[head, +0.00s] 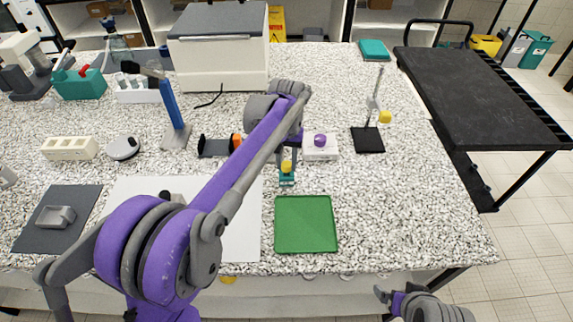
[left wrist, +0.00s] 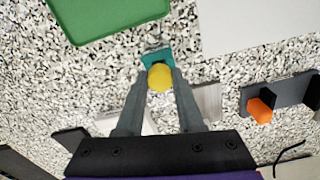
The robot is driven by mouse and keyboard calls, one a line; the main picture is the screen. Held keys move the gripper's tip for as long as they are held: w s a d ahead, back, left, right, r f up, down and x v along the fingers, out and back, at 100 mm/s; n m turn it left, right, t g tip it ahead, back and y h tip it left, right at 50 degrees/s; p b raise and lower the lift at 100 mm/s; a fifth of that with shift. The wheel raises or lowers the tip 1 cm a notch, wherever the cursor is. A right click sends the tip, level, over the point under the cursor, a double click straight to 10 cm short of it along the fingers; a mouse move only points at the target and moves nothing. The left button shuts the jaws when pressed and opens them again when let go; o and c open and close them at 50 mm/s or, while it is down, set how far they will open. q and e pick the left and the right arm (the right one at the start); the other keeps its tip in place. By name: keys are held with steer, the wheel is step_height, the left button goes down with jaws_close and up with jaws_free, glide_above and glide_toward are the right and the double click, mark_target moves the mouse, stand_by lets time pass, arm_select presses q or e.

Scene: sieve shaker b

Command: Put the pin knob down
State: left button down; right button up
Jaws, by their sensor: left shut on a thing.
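My left gripper (head: 288,160) reaches over the table and is shut on a yellow round knob (head: 287,166), which I take to be the pin knob. In the left wrist view the fingers (left wrist: 158,85) lie on either side of the knob (left wrist: 160,77). A small teal block (head: 287,181) shows just below the knob; it also shows in the left wrist view (left wrist: 157,56). I cannot tell whether the block is joined to the knob or touches the table. My right gripper (head: 386,297) is low at the bottom right, and its jaw opening is unclear.
A green mat (head: 306,225) lies just in front of the teal block. A white box with a purple knob (head: 320,141) stands behind to the right. A black fixture with an orange knob (left wrist: 262,109) is nearby. A black-based stand (head: 368,140) with another yellow knob is farther right.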

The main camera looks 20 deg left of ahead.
arm_select(q)
steer(key=shift+f, duration=0.55)
steer(key=shift+f, duration=0.45)
steer(key=c, duration=0.5)
jaws_free()
steer(key=shift+c, duration=0.2)
